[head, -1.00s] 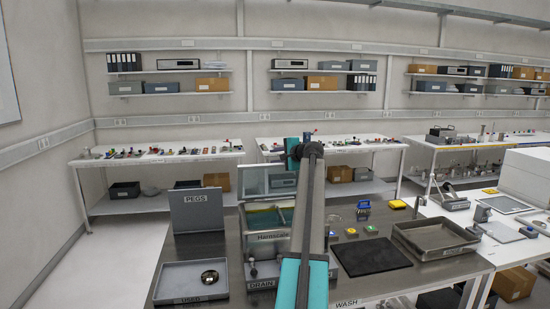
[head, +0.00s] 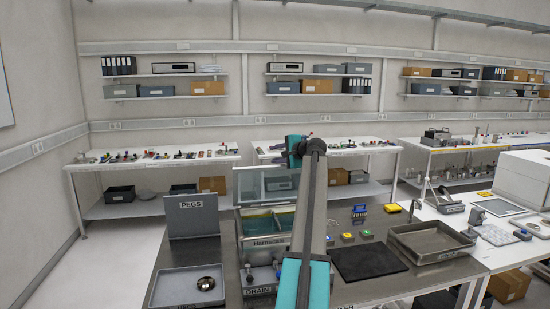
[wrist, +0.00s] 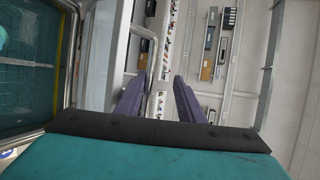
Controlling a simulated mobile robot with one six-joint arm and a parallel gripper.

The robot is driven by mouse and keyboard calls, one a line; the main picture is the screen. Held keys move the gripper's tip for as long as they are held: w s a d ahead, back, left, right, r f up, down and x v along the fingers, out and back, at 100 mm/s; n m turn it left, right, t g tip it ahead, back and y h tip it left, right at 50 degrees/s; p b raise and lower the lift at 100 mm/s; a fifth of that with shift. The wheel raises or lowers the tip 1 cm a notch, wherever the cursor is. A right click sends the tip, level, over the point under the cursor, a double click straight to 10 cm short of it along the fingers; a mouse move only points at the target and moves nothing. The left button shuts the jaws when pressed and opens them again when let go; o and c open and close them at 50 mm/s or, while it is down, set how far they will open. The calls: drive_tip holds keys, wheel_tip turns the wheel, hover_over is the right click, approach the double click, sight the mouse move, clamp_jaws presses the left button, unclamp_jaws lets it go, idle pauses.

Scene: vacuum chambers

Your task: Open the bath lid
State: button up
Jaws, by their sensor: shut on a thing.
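The bath (head: 282,219) stands on the dark bench in the head view, holding blue-green liquid. Its clear, grey-framed lid (head: 249,184) stands raised along the back edge, leaving the top of the bath uncovered. In the wrist view the bath's liquid (wrist: 25,85) shows at the left, behind a metal frame. My gripper (wrist: 160,88) shows there as two purple fingers on either side of a pale bar (wrist: 157,76), which looks like the lid's handle. The fingers are shut on it, though the contact is not clear.
A grey PEGS panel (head: 192,216) and a grey tray (head: 175,286) with a round dark-and-gold part stand left of the bath. Right are a black mat (head: 368,261), small coloured blocks and a metal tray (head: 430,240). Shelves (head: 165,97) line the wall behind.

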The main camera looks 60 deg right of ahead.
drive_tip(key=s+r, duration=0.1)
drive_tip(key=r, duration=0.1)
drive_tip(key=s+r+p, duration=0.1)
drive_tip(key=r, duration=0.1)
drive_tip(key=shift+s+a, duration=0.15)
drive_tip(key=shift+s+a+r+p, duration=0.1)
drive_tip(key=shift+s+r+p, duration=0.25)
drive_tip(key=shift+s+r, duration=0.35)
drive_tip(key=shift+s+a+r+p, duration=0.1)
drive_tip(key=shift+s+r+p, duration=0.3)
drive_tip(key=shift+r, duration=0.45)
drive_tip(key=shift+s+r+p, duration=0.3)
drive_tip(key=shift+s+r, duration=0.3)
drive_tip(key=shift+r, duration=0.2)
drive_tip(key=shift+s, duration=0.15)
drive_tip(key=b+v, duration=0.5)
drive_tip(key=v, duration=0.8)
drive_tip(key=shift+s+a, duration=0.2)
drive_tip(key=shift+s, duration=0.05)
drive_tip(key=shift+c, duration=0.3)
